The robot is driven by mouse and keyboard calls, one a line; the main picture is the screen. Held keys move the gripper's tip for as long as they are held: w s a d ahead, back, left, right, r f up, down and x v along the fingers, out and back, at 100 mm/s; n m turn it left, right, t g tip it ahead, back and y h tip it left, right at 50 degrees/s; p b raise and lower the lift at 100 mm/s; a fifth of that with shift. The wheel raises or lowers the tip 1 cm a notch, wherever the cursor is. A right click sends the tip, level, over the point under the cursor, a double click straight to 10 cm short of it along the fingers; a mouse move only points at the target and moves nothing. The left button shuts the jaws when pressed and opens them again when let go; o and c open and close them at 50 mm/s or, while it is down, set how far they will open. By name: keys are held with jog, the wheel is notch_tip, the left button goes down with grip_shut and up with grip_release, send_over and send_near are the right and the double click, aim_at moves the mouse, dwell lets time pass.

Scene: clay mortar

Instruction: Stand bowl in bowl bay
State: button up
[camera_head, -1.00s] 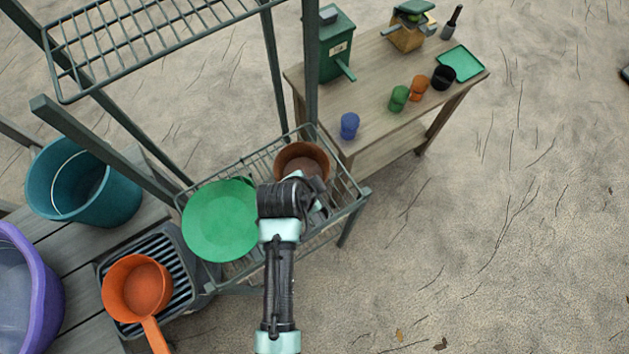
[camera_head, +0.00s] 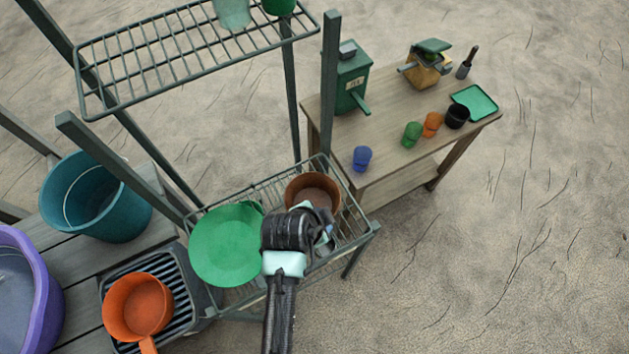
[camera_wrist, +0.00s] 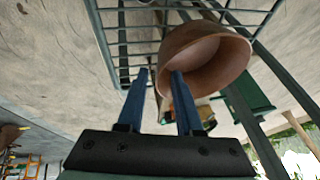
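The brown clay bowl (camera_head: 313,188) is at the back right end of the wire rack's lower shelf (camera_head: 362,225), its mouth facing up. The wrist view shows the bowl (camera_wrist: 220,55) large, with its mouth toward the camera. My gripper (camera_head: 322,228) is at the near side of the bowl. In the wrist view its two blue fingers (camera_wrist: 160,73) are apart. The right finger overlaps the bowl's mouth and the left one is outside its edge, with a gap between them. Whether they touch the bowl is unclear. The bowl's underside is hidden.
A green plate (camera_head: 225,245) lies left of the bowl on the shelf. An upper wire shelf (camera_head: 180,60) and posts rise behind. A teal bucket (camera_head: 95,195), orange pan (camera_head: 138,305) and purple tub (camera_head: 45,290) are left. A wooden table (camera_head: 390,120) with cups is behind right.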

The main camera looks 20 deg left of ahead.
jog(key=v, duration=1)
jog(key=shift+r, duration=0.25)
jog(key=shift+s, duration=0.1)
jog(key=w+d+r+n+t+y, duration=0.15)
jog(key=w+r+t, duration=0.35)
jog(key=w+r, duration=0.7)
jog(key=w+d+r+n+t+y, duration=0.1)
jog(key=w+r+n+t, duration=0.3)
jog(key=r, duration=1.4)
jog(key=s+d+r+n+t, duration=0.1)
jog(key=s+d+r+t, duration=0.1)
jog(key=r, duration=0.9)
jog(key=s+d+r+t+h, duration=0.1)
jog(key=s+d+r+t, duration=0.2)
jog(key=r+t, duration=0.3)
jog(key=s+d+r+n+t, duration=0.1)
jog(key=s+r+t, duration=0.3)
jog(key=r, duration=1.1)
jog(key=shift+s+d+r+n+t+h, duration=0.35)
jog(key=shift+d+t, duration=0.15)
jog(key=shift+d, duration=0.3)
jog(key=shift+o, duration=0.2)
